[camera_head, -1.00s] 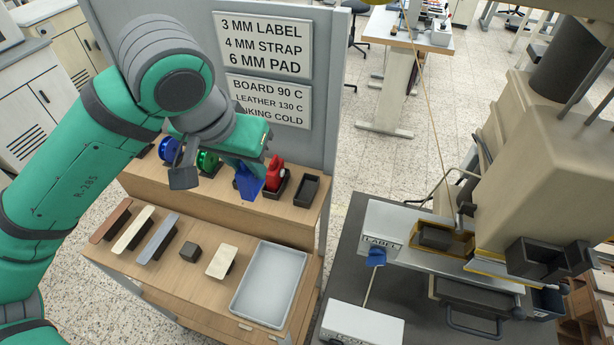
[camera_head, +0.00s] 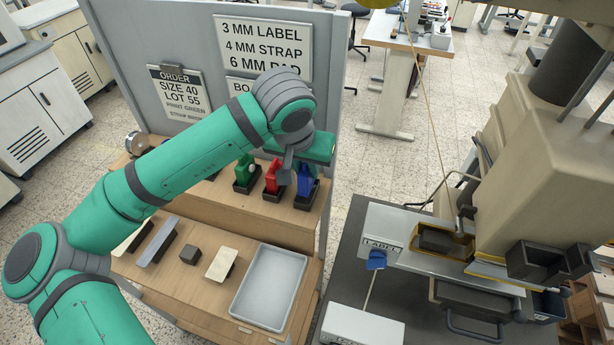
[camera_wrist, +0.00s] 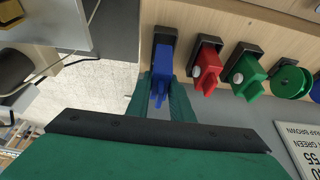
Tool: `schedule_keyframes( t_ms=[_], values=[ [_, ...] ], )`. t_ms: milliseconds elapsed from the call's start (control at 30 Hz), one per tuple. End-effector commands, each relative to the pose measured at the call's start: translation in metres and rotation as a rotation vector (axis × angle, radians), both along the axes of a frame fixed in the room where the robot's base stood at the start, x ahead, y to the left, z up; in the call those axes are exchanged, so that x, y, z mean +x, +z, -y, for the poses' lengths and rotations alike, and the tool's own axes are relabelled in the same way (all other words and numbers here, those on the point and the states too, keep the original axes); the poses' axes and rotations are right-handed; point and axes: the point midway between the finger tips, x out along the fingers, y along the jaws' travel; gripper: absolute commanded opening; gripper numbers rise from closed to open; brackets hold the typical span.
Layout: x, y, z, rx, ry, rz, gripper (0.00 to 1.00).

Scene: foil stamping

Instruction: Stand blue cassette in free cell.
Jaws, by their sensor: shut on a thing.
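The blue cassette (camera_head: 305,182) is upright at the rightmost black cell (camera_head: 308,197) on the rear wooden shelf. In the wrist view the blue cassette (camera_wrist: 162,62) shows between my green fingers, its far end at or inside the black cell (camera_wrist: 166,33). I cannot tell whether it rests on the cell floor. My gripper (camera_wrist: 162,88) is shut on the cassette's near part; in the head view my wrist partly hides it. The red cassette (camera_head: 271,181) stands in the adjacent cell to the left, and a green cassette (camera_head: 244,174) stands beyond it.
A grey panel with signs (camera_head: 263,48) rises behind the shelf. A green reel (camera_wrist: 291,82) lies beyond the green cassette. The lower shelf holds a pale tray (camera_head: 270,287), a dark block (camera_head: 190,252) and several bars. The stamping machine (camera_head: 525,170) stands at right.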

Motion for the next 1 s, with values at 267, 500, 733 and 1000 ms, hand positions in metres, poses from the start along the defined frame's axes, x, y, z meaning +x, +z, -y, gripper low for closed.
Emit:
schedule_keyframes(
  t_ms=[267,500,733,1000],
  values=[
    [0.001,-0.032,0.000,0.000,0.002,0.000,0.00],
    [0.001,-0.033,0.002,-0.001,-0.001,0.000,0.00],
    [0.001,-0.034,0.004,0.000,-0.004,-0.001,0.39],
    [0.001,-0.032,0.001,0.000,0.000,0.000,0.39]
  ],
)
